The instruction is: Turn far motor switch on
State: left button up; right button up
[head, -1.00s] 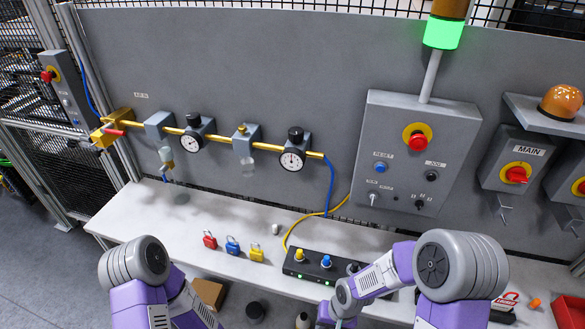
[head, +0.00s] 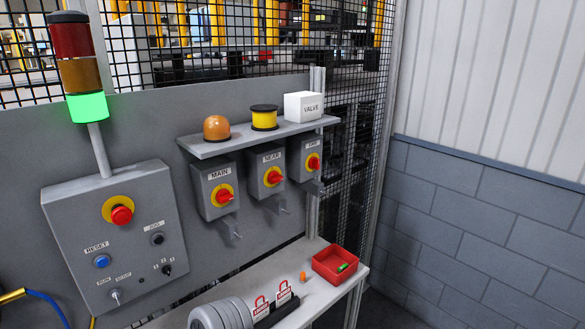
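The far switch is a grey box (head: 303,150) with a small label that seems to read FAR. It is the rightmost of three wall boxes under a shelf. A grey rounded link of one of my arms shows at the bottom edge.
The shelf (head: 240,142) holds an orange beacon (head: 216,128), a yellow spool (head: 264,118) and a white VALVE box (head: 304,106). The bench (head: 322,296) holds red-and-white tags (head: 284,291), an orange item (head: 303,277) and a red tray (head: 335,264). A control panel (head: 118,235) hangs left.

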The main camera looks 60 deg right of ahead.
aim_at(313, 163)
jog(key=u, duration=0.35)
jog(key=k, duration=0.25)
jog(key=z, duration=0.65)
jog(key=i, duration=0.25)
jog(key=z, duration=3.75)
jog(key=i, duration=1.85)
jog(key=u, duration=2)
